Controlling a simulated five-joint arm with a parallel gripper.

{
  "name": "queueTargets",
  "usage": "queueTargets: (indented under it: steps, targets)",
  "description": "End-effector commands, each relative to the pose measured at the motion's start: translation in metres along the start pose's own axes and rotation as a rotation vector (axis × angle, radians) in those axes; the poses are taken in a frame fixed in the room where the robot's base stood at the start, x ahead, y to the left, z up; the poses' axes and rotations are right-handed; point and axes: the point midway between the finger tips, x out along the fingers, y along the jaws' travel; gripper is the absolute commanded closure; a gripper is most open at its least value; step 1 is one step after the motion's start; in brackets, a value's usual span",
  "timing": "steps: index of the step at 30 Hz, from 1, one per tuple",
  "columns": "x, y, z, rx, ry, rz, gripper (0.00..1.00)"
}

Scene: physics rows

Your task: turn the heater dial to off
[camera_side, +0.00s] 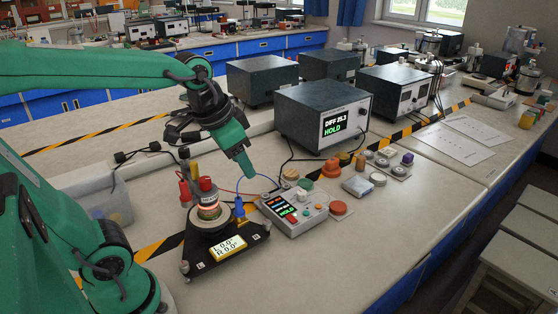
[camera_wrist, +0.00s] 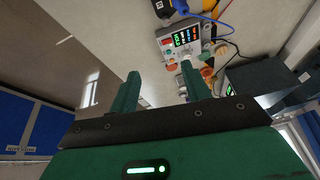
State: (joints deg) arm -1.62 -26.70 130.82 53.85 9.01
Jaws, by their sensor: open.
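A grey control box (camera_side: 297,218) stands on the bench in the side view, with a small screen (camera_side: 283,205) reading HOLD in green and several small knobs and buttons. Which knob is the heater dial I cannot tell. A red-capped glowing heater unit (camera_side: 208,208) stands left of the box on a black three-cornered base. My gripper (camera_side: 247,173) is above and behind the box, pointing down, apart from it. In the wrist view my gripper (camera_wrist: 160,76) has its fingers spread with nothing between them, and the control box (camera_wrist: 181,36) lies beyond the fingertips.
A large dark meter (camera_side: 322,115) reading DIFF 25.3 HOLD stands behind the box. A yellow display (camera_side: 228,248) sits on the black base's front. A red-orange button (camera_side: 338,208) and several small parts lie right of the box. Cables run behind it. The front bench is clear.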

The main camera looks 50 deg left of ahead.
Motion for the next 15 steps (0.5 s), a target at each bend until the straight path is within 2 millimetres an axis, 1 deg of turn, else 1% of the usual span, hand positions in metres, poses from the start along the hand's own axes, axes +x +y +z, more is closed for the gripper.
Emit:
queueTargets:
  steps: [1, 8, 15]
  targets:
    - [0.004, -0.003, -0.009, 0.015, -0.018, 0.001, 0.52]
    - [0.022, -0.015, -0.044, 0.093, -0.082, 0.01, 0.52]
    - [0.051, -0.028, -0.078, 0.174, -0.148, 0.027, 0.52]
